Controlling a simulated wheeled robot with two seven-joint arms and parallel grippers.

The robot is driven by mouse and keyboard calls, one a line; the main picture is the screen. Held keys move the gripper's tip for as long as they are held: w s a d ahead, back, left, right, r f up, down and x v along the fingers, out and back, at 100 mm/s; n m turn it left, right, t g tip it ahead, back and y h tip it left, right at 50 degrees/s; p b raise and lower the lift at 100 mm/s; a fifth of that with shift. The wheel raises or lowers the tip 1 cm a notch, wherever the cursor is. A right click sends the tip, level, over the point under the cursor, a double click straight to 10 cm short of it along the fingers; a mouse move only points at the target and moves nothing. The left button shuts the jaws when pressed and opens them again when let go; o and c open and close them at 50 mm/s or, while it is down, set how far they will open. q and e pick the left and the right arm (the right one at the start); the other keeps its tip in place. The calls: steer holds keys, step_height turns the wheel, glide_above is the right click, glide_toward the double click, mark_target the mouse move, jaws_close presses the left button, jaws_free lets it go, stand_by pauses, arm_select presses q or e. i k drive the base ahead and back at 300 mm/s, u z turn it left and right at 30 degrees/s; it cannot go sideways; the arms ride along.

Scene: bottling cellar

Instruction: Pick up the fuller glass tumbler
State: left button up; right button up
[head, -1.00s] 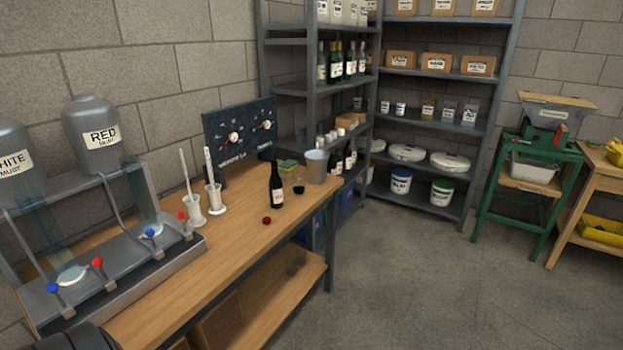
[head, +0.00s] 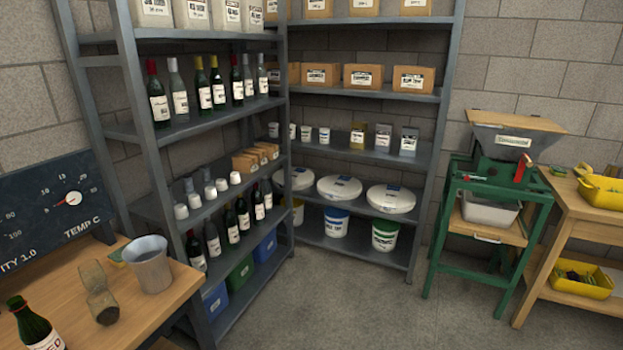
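I cannot tell for sure where one ends and the other begins, nor how full each is. Neither of my grippers is in view.
A gauge board (head: 62,215) stands at the bench's back. A metal shelf (head: 125,130) with bottles is beyond the bench, and another shelf (head: 440,140) fills the corner. A green machine stand (head: 490,215) is at right. The floor (head: 370,315) between is clear.

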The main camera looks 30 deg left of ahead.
mark_target(104, 310)
steer(key=i, duration=1.85)
steer(key=u, duration=2.45)
